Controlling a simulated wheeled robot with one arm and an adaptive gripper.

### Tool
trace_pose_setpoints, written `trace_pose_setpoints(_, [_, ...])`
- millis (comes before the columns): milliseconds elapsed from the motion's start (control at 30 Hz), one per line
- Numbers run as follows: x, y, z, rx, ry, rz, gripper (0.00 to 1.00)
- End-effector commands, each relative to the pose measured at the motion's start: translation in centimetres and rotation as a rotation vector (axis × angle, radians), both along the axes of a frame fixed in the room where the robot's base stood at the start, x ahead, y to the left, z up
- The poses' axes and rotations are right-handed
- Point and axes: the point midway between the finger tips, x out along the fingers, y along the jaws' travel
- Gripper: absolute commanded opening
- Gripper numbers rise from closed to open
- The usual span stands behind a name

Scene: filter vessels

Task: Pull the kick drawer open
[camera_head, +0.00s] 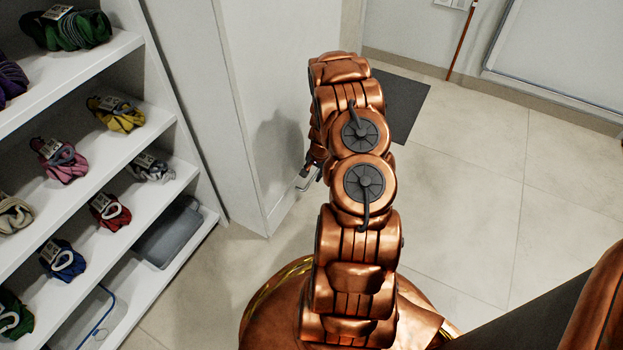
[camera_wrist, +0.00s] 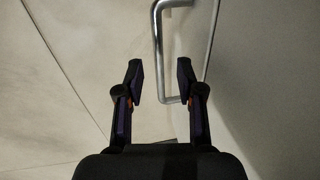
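A bent metal bar handle (camera_wrist: 158,55) shows in the wrist view, in front of a pale panel (camera_wrist: 265,60) that looks like the kick drawer's front. My gripper (camera_wrist: 160,75) is open. In the head view the handle (camera_head: 308,178) shows small and low beside the tall white cabinet (camera_head: 262,90). My arm hides most of the gripper and the drawer front there.
A white shelf unit (camera_head: 140,125) with bundled coloured items and grey trays stands at the left. A dark mat (camera_head: 402,102) lies on the floor behind my arm. The tiled floor (camera_head: 470,190) at the right is clear. A thin rod (camera_head: 460,45) leans at the back wall.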

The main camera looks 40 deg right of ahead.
Motion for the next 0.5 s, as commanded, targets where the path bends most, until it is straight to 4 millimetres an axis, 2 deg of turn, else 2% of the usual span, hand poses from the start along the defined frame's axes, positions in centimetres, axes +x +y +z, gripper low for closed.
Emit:
trace_pose_setpoints(33, [0.0, 0.0, -1.1, 0.001, 0.001, 0.0, 0.37])
trace_pose_setpoints(200, [0.3, 0.3, -2.5, 0.003, 0.003, 0.002, 0.37])
trace_pose_setpoints(467, [0.4, 0.4, -2.5, 0.002, 0.002, 0.003, 0.37])
trace_pose_setpoints(500, [0.5, 0.4, -2.5, 0.002, 0.002, 0.003, 0.34])
